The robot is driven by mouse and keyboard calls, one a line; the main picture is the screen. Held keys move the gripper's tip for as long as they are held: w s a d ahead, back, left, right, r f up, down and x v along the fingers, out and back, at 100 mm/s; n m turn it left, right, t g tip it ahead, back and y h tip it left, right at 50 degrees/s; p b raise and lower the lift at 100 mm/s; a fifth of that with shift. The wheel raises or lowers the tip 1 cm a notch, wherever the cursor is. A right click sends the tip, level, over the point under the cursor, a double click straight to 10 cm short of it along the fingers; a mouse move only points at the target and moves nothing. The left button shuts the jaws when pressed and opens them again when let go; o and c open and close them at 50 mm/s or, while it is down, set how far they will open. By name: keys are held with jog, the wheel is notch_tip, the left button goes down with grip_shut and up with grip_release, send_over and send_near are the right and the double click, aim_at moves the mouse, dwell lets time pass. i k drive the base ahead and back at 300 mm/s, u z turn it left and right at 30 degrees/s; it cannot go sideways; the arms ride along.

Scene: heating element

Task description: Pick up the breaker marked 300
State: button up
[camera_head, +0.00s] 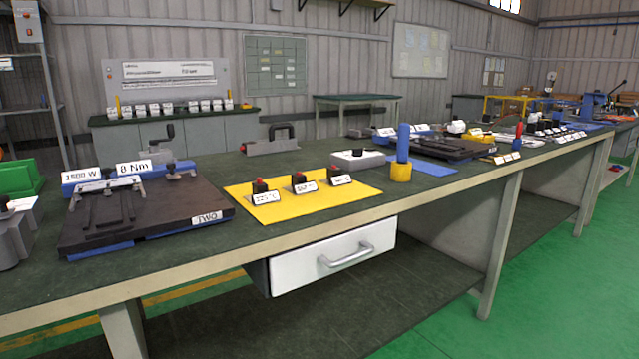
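Three small black parts with red tops stand on a yellow mat (270,212) on the near bench. Each has a white label leaning in front: the left part (259,186), the middle part (298,178) and the right part (336,171). The left label (267,198) seems to end in °C, but its number is too small to read surely. The other two labels are also unclear. I cannot tell which thing, if any, is the breaker marked 300. More small labelled parts stand on the back cabinet (180,108), also unreadable. My gripper is not in view.
A dark plate fixture (140,212) marked TWO, with 1500 W and 8 Nm signs, stands left of the mat. A blue-handled tool (403,143) stands upright in a yellow holder at the right. A white drawer (335,258) hangs below the bench. Green floor (560,290) is open at the right.

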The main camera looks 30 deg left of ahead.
aim_at(334, 178)
jog(key=u, duration=1.7)
